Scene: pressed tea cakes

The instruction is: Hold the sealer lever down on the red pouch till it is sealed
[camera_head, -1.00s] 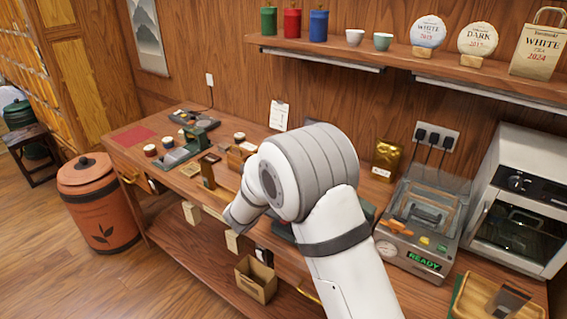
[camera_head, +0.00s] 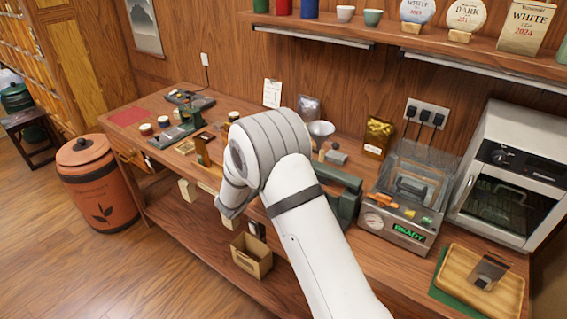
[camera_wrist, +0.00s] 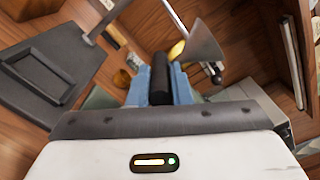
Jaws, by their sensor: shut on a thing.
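In the wrist view, my gripper (camera_wrist: 160,88) has its blue fingers closed on a black rounded bar (camera_wrist: 160,72), like a handle. I cannot tell what the bar belongs to. In the head view, my arm hides the gripper and the bar. A dark green machine (camera_head: 345,200) stands on the bench, partly behind my arm. A smaller green device (camera_head: 186,122) stands at the left of the bench. I cannot tell which is the sealer. I see no red pouch in either view.
A machine with a lit READY display (camera_head: 408,232) stands on the right, beside a white oven (camera_head: 520,150). A wooden tray (camera_head: 455,262) lies at the front right. A metal bowl (camera_head: 321,128) and a gold pouch (camera_head: 377,135) stand at the back. A red mat (camera_head: 128,116) lies far left.

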